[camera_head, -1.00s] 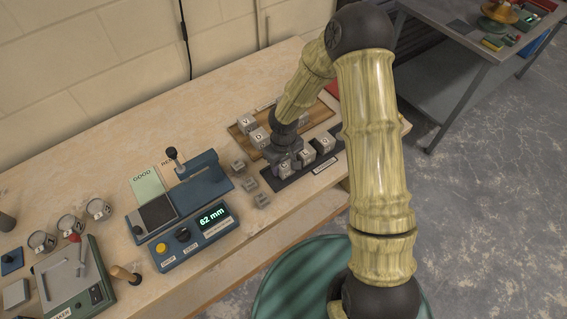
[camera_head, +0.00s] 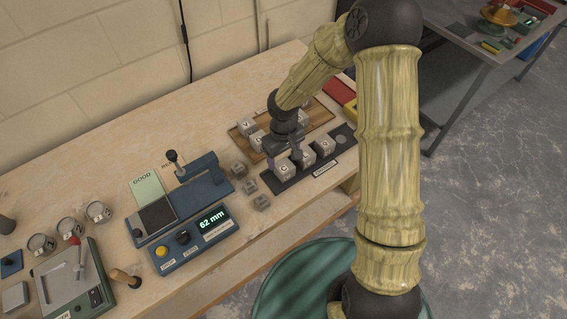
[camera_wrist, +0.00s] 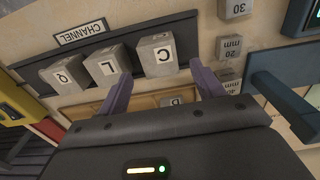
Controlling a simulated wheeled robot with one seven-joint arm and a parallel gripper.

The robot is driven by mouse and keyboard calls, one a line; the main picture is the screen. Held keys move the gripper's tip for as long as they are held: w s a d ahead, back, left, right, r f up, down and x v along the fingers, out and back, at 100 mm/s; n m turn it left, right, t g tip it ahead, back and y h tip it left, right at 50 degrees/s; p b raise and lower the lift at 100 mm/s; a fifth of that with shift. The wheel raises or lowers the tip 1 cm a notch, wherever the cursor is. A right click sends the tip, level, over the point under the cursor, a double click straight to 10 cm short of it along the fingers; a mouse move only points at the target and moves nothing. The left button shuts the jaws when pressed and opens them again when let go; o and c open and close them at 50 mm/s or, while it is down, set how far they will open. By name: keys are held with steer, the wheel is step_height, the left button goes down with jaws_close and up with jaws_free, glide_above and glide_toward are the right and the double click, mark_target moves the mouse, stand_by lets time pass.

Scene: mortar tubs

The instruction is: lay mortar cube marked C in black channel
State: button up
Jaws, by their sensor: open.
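The grey mortar cube marked C (camera_head: 284,171) sits in the black channel (camera_head: 343,133), at its left end in the head view. In the wrist view, the C cube (camera_wrist: 157,55) stands just beyond my fingertips, its letter upside down. Beside it in the channel are cubes L (camera_wrist: 108,67) and Q (camera_wrist: 65,76); L stands close to C. My gripper (camera_head: 283,152) is open and empty, with its purple fingers (camera_wrist: 161,82) spread wider than the C cube. The cube's lower edges are hard to make out.
A wooden tray (camera_head: 321,107) with several cubes lies behind the channel. Three small grey mm-marked blocks (camera_head: 250,186) stand left of the channel. A blue gauge reading 62 mm (camera_head: 212,218) is farther left. A red and yellow bin (camera_head: 343,97) is at the right.

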mark_target(283, 164)
step_height(283, 164, up, 6)
stand_by(0.8)
steer(key=s+d+r+m+t, duration=0.2)
steer(key=s+d+r+m, duration=0.4)
steer(key=s+d, duration=0.6)
step_height(283, 164, up, 3)
steer(key=shift+s+d+f+m+t, duration=0.15)
steer(key=shift+s+d+m+t, duration=0.2)
steer(key=shift+d, duration=0.45)
steer(key=shift+w, duration=0.1)
steer(key=shift+d, duration=0.1)
